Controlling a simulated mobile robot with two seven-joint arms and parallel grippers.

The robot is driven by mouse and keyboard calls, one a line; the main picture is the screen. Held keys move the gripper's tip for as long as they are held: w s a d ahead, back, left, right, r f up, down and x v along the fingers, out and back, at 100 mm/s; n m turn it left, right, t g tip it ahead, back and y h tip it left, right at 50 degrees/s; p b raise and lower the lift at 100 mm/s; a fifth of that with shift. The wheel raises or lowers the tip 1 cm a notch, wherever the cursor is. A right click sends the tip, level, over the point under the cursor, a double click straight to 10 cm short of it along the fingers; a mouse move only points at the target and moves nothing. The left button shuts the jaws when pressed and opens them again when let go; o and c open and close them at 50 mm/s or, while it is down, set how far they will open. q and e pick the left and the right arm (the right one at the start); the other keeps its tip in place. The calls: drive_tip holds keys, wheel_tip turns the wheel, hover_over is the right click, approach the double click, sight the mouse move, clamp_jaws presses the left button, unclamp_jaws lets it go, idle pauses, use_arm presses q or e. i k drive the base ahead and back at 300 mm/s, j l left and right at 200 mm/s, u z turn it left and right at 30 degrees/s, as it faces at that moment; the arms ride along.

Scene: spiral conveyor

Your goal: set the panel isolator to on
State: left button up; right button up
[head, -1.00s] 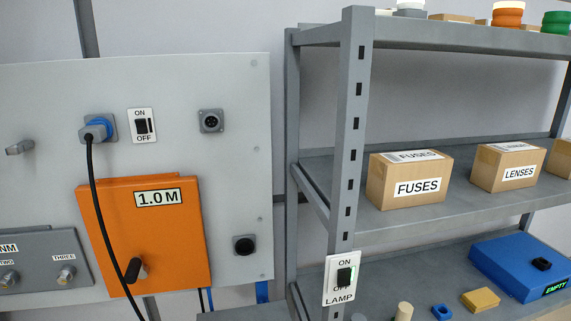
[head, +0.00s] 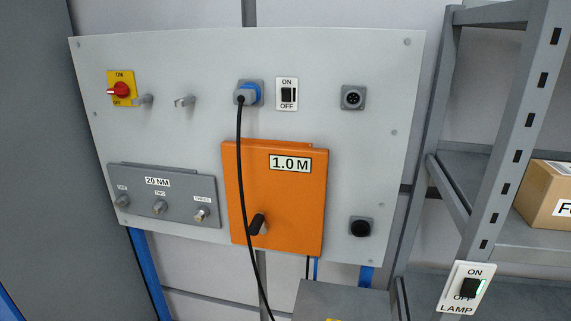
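The panel isolator is a red rotary knob (head: 121,90) on a yellow plate (head: 128,77) at the upper left of the grey panel (head: 320,55). The plate reads ON at the top and OFF at the lower left. The knob's handle looks turned sideways, towards the left; its exact setting is too small to tell. Neither of my grippers shows in the head view.
A shelf (head: 500,232) with a lamp switch (head: 468,288) stands right.

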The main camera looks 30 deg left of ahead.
sight(120, 89)
drive_tip(key=u, duration=1.75)
